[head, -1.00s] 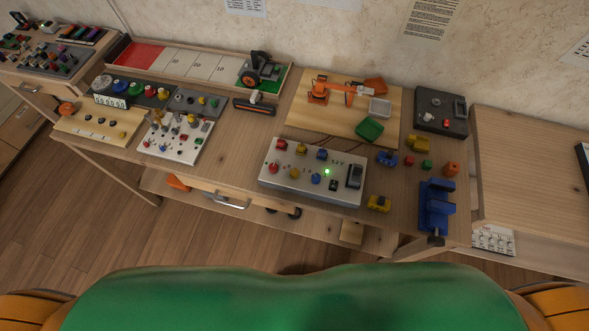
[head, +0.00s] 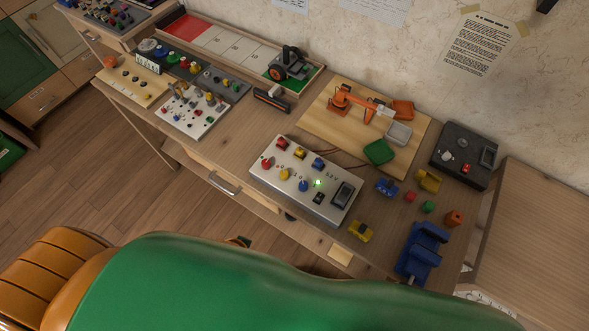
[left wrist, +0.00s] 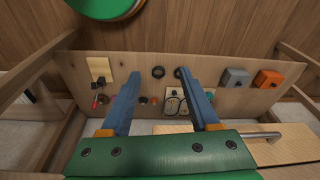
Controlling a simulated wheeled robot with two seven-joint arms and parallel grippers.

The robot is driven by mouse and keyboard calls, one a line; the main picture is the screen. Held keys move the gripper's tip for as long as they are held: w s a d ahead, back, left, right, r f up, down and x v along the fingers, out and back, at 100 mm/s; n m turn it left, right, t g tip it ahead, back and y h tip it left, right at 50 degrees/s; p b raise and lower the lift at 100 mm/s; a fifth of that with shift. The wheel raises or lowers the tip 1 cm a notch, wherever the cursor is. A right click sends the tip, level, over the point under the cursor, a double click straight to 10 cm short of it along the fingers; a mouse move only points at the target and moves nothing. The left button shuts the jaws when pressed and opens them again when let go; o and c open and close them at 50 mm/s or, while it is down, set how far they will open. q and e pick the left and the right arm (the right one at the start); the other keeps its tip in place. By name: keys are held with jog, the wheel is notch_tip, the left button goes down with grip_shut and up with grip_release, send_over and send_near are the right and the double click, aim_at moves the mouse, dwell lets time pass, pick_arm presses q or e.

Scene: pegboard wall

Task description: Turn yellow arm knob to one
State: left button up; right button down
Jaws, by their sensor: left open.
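An orange robot arm (head: 342,99) stands on a wooden board behind the box. My left gripper (left wrist: 158,73) is open and empty in the left wrist view, over a lower shelf and away from the box. My right gripper is not in view.
A yellow block (head: 361,231) and a blue vise (head: 420,250) sit right of the box. A white switch panel (head: 193,110) stands to its left. The left wrist view shows the shelf (left wrist: 225,103) with a grey box (left wrist: 236,77) and an orange box (left wrist: 268,78).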

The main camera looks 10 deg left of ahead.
aim_at(284, 173)
pick_arm(q)
jog(key=w+d+r+m, duration=0.1)
jog(key=w+d+r, duration=0.2)
jog(key=w+r, duration=0.2)
jog(key=w+d+r+m+h, duration=0.1)
jog(key=w+d+r, duration=0.3)
jog(key=r, duration=0.4)
jog(key=w+d+r+m+g+b, duration=0.1)
jog(key=w+d+r, duration=0.2)
jog(key=w+r, duration=0.4)
jog(key=shift+d+h, duration=0.3)
jog(key=shift+d, duration=0.1)
jog(key=shift+n+g+y, duration=0.5)
jog(key=shift+n+y, duration=0.1)
jog(key=shift+y, duration=0.3)
jog(key=w+a+r, duration=0.2)
jog(key=a, duration=0.1)
jog(key=w+a, duration=0.1)
jog(key=w, duration=0.1)
jog(key=shift+a+r, duration=0.2)
jog(key=shift+r, duration=0.2)
jog(key=shift+a+f, duration=0.15)
jog(key=shift+f, duration=0.15)
notch_tip(284, 173, down, 6)
jog(key=shift+f, duration=0.15)
grip_shut()
